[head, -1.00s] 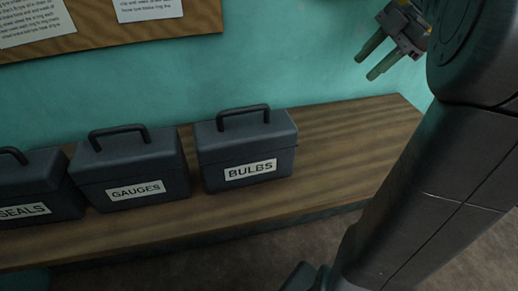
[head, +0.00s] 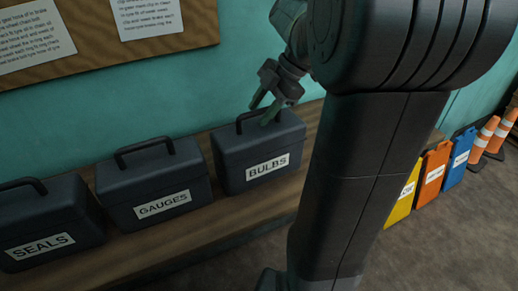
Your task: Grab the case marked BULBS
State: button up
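The dark grey case marked BULBS (head: 238,160) stands upright on the wooden bench, at the right end of a row of cases. Its white label faces me and its black handle arches above the lid. My gripper (head: 262,110) is open, with its two greenish fingers apart and pointing down at the handle. The fingers overlap the right part of the handle in the picture. I cannot tell whether they touch it or straddle it.
The GAUGES case (head: 140,208) stands close on the left, and the SEALS case (head: 30,250) beyond it. A teal wall (head: 245,62) is behind the bench (head: 215,225). Coloured boards (head: 432,175) and striped cones (head: 488,135) stand at the right.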

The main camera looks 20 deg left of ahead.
jog(key=shift+x, duration=0.8)
grip_shut()
jog(key=shift+r, duration=0.15)
dwell(0.6)
